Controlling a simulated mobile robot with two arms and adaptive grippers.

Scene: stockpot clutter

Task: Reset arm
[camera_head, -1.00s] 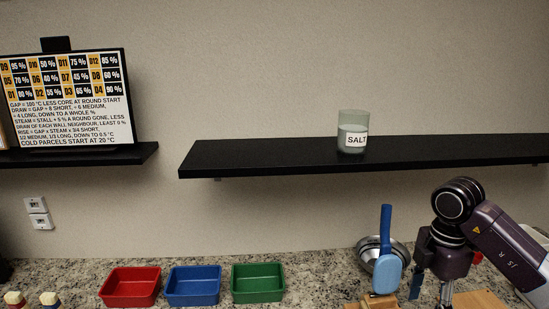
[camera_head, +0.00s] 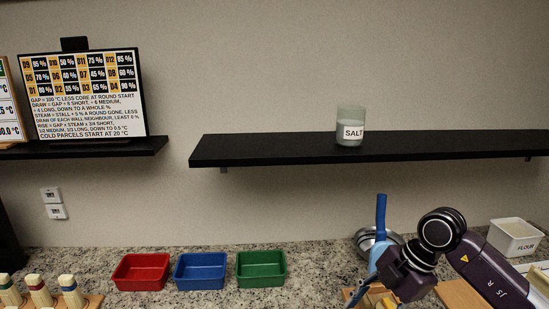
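My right arm comes in from the right, and its dark gripper (camera_head: 366,289) is low over the counter at the lower right. The gripper is tilted down to the left, beside a blue-handled utensil (camera_head: 381,214). The gripper's body partly covers the utensil's lower part. The fingertips are small and partly hidden near the bottom edge, so I cannot tell whether they are open or hold anything. My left gripper is not in view.
Red (camera_head: 141,272), blue (camera_head: 201,271) and green (camera_head: 262,269) trays stand on the counter (camera_head: 320,262). A metal bowl (camera_head: 364,240) sits behind the utensil; a flour container (camera_head: 514,238) is at right. A salt jar (camera_head: 350,127) stands on the black shelf (camera_head: 270,150).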

